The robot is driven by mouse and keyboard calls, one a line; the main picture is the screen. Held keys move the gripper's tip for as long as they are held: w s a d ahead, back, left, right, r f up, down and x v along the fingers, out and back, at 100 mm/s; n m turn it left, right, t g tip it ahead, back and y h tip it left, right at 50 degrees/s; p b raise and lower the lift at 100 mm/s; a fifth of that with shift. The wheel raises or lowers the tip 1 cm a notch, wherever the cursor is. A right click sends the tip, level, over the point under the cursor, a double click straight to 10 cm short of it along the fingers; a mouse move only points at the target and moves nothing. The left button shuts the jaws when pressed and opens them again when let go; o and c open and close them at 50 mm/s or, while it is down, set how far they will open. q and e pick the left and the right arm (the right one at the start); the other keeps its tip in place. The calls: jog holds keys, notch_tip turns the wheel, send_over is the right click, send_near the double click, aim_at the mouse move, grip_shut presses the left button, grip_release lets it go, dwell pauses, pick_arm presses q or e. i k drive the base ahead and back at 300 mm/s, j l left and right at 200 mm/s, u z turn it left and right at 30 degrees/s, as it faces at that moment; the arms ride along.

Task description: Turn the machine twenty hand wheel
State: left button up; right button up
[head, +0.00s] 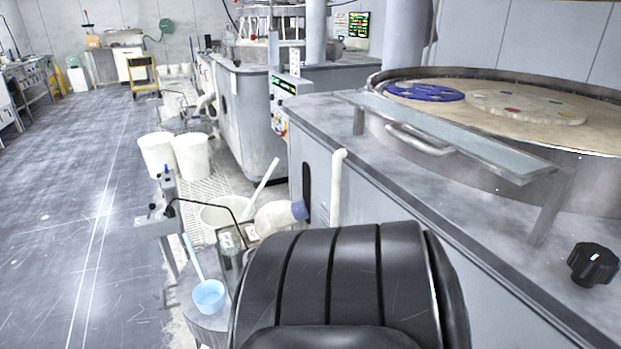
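A black lobed hand wheel (595,264) sits at the far right, low on the grey machine top (490,225). No number can be read on it, so I cannot tell whether it belongs to machine twenty. Neither of my grippers is in view, and nothing is seen touching the wheel.
A large round platen basin (575,165) with a blue disc (424,92) and a pale disc (525,107) is on the machine. A glass shelf (450,135) stands before it. White buckets (191,156) and a blue ladle (208,296) are left. The left floor (60,215) is clear.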

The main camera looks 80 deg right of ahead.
aim_at(591, 264)
jog(key=z, duration=4.25)
